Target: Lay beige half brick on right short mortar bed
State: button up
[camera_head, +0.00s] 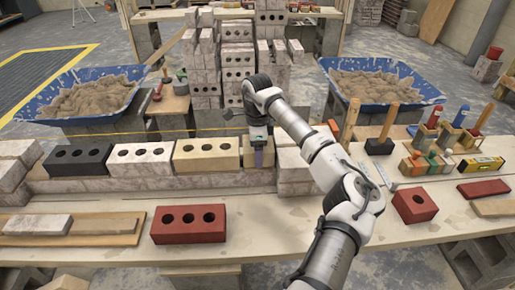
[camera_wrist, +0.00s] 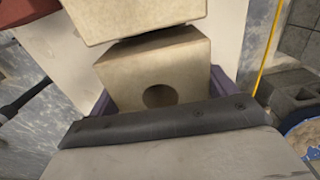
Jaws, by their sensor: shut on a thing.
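The beige half brick (camera_wrist: 155,70) has one round hole and sits between the two purple fingers of my gripper (camera_wrist: 160,95) in the wrist view. My gripper (camera_head: 259,157) is shut on it, low at the wall, right of the full beige brick (camera_head: 206,155). In the wrist view the full beige brick (camera_wrist: 130,14) is just beyond the half brick, with a narrow dark gap showing between them. My gripper mostly hides the half brick in the head view. The right short mortar bed is hidden, so I cannot tell whether the half brick touches it.
A black brick (camera_head: 77,161) and a white brick (camera_head: 141,160) continue the row leftward. A pale stacked wall end (camera_head: 294,172) stands close on the right. A red brick (camera_head: 189,224) lies in front. Tools and a red half brick (camera_head: 414,205) occupy the right side.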

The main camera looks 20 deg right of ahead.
jog(key=shift+f, duration=0.25)
dwell(0.6)
jog(key=o, duration=1.5)
jog(key=shift+f, duration=0.1)
